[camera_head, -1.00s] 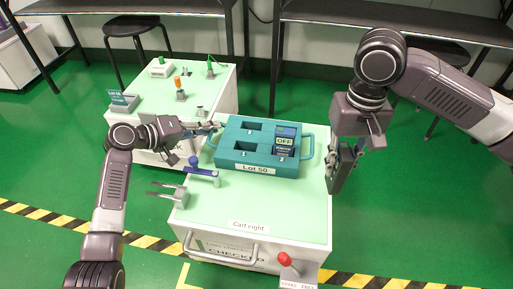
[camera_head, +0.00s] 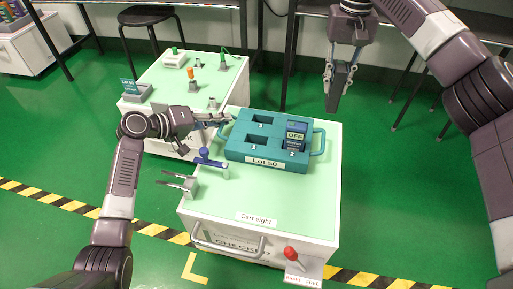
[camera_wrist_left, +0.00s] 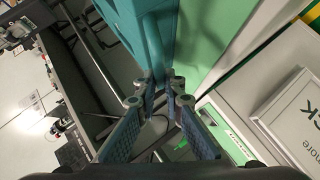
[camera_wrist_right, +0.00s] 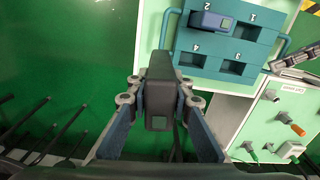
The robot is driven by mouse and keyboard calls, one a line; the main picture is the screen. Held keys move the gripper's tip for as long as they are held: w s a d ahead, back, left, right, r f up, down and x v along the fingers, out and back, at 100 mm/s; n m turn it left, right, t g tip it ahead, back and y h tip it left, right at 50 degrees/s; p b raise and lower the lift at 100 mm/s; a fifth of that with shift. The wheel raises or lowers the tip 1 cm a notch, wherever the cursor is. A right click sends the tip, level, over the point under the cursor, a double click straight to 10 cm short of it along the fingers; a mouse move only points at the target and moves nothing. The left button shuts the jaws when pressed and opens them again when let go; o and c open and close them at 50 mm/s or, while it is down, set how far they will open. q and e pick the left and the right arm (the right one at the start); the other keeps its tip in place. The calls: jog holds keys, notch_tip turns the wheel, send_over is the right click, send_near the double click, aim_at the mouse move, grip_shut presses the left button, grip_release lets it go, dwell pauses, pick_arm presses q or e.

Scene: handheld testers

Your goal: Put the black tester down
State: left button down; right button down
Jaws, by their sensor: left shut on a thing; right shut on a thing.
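The black tester (camera_head: 339,90) hangs upright in my right gripper (camera_head: 341,78), beyond the right back corner of the cart, in the air. In the right wrist view the tester (camera_wrist_right: 160,80) sits between both fingers. The teal Lot 50 tray (camera_head: 236,154) stands on the cart and has numbered compartments. A blue tester marked OFF (camera_head: 296,130) sits in compartment 2; the other compartments look empty. My left gripper (camera_head: 224,118) is shut on the tray's left handle; the left wrist view shows its fingers (camera_wrist_left: 158,92) beside the teal tray.
The cart top (camera_head: 260,195) is clear in front of the tray. A blue-handled tool (camera_head: 208,160) and a grey fork-shaped bracket (camera_head: 178,182) are at its left edge. A second cart (camera_head: 160,85) with small devices stands behind left. A red knob (camera_head: 290,253) is at the front.

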pick_arm(q)
jog(key=shift+f, duration=0.1)
pick_arm(e)
jog(key=a+f+n, duration=0.3)
jog(key=a+n, duration=0.6)
jog(key=a, duration=0.3)
jog(key=n, duration=0.7)
send_over(257, 128)
jog(key=s, duration=0.4)
jog(key=shift+n, duration=0.4)
jog(key=f, duration=0.9)
jog(key=shift+s, duration=0.2)
jog(key=c, duration=1.7)
grip_release()
jog(key=shift+f, duration=0.15)
jog(key=shift+c, duration=0.2)
